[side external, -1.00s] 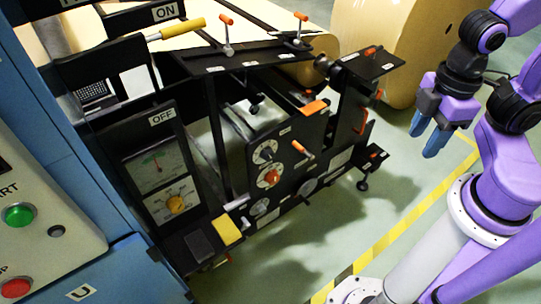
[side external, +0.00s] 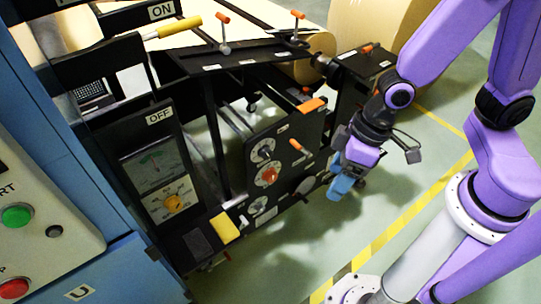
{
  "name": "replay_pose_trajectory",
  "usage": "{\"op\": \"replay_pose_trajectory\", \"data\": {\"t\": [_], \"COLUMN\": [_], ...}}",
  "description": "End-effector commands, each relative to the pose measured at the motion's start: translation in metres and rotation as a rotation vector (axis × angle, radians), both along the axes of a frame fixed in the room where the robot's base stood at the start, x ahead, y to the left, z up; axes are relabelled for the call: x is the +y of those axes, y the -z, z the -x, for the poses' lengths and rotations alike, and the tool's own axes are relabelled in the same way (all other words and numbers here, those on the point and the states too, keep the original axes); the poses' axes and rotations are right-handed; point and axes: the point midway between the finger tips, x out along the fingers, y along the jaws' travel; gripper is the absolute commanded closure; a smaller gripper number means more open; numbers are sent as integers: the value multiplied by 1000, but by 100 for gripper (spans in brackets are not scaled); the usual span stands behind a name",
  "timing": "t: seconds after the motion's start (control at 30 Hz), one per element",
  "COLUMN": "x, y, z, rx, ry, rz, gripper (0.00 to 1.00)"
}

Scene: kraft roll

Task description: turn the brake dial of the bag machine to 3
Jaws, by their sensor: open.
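The bag machine (side external: 285,205) has a dark upright panel with white-faced dials. One dial with an orange-red knob (side external: 269,175) sits mid-panel, below a smaller white dial (side external: 262,150). The labels are too small to read, so I cannot tell which is the brake dial. My gripper (side external: 342,187) is open, its blue fingertips pointing down-left. It appears to the right of the panel dials, apart from them and seemingly empty.
An orange-handled lever (side external: 297,145) sticks out of the panel between the dials and my gripper. Levers with orange tips (side external: 223,17) stand on top. A large kraft roll (side external: 375,28) is behind. Green floor with a yellow-black line (side external: 400,218) is clear at right.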

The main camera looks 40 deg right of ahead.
Motion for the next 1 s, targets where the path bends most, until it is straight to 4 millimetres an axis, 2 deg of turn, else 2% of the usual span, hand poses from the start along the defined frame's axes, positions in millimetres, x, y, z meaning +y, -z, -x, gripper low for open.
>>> {"op": "replay_pose_trajectory", "data": {"t": [0.03, 0.23, 0.47, 0.63, 0.8, 1.0], "x": [8, 31, 28, 8, -24, -62], "y": [16, 66, 125, 162, 190, 207], "z": [-8, -47, -90, -117, -137, -146], "rx": [-7, -86, -236, -388, -565, -766], "ry": [48, 257, 472, 597, 679, 706], "rz": [-12, -86, -145, -178, -206, -239], "gripper": [31, 31, 31, 31, 31, 31]}}
